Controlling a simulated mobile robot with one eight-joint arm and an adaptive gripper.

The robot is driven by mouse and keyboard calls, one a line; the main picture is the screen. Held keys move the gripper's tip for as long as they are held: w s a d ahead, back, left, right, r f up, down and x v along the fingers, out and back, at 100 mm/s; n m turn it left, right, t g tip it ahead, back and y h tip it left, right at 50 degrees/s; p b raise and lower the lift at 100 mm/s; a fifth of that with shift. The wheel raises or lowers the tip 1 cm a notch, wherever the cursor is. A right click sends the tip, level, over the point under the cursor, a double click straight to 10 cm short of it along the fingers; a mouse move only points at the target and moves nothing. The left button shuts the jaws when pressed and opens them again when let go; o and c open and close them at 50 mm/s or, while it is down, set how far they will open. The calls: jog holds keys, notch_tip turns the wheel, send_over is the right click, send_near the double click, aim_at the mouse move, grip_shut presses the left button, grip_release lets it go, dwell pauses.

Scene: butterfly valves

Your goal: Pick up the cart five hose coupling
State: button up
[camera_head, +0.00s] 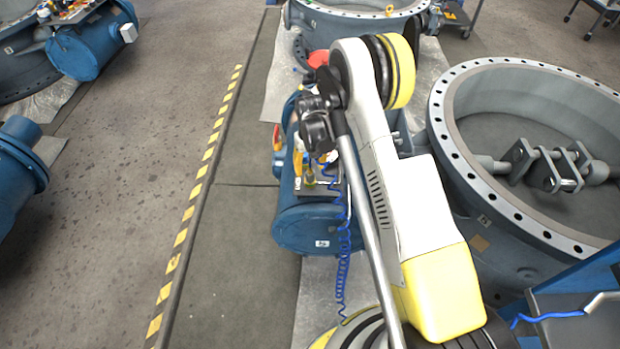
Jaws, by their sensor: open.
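A blue cylindrical unit (305,226) stands left of my arm, with a small white label whose mark I cannot read for sure. Its top carries a dark plate with small parts, including a yellowish fitting (309,178) near a blue coiled hose (341,255). I cannot tell which part is the hose coupling; my arm hides the unit's right side. My arm's white and yellow links reach up the picture. A dark end part, seemingly my gripper (313,121), is above the unit in the picture, with nothing visible held in it. Its fingers are hard to make out.
A large grey flanged valve ring (475,185) with a linkage inside is close on the right. Another ring (352,22) is at the top. Blue units (85,48) stand at the left. Open floor (110,190) lies left of a yellow-black strip (197,192).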

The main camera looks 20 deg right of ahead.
aim_at(310, 172)
notch_tip(310, 172, down, 5)
jog(key=b, duration=0.2)
jog(key=shift+b, duration=0.4)
jog(key=shift+r, duration=0.15)
grip_shut()
jog(key=shift+r, duration=0.1)
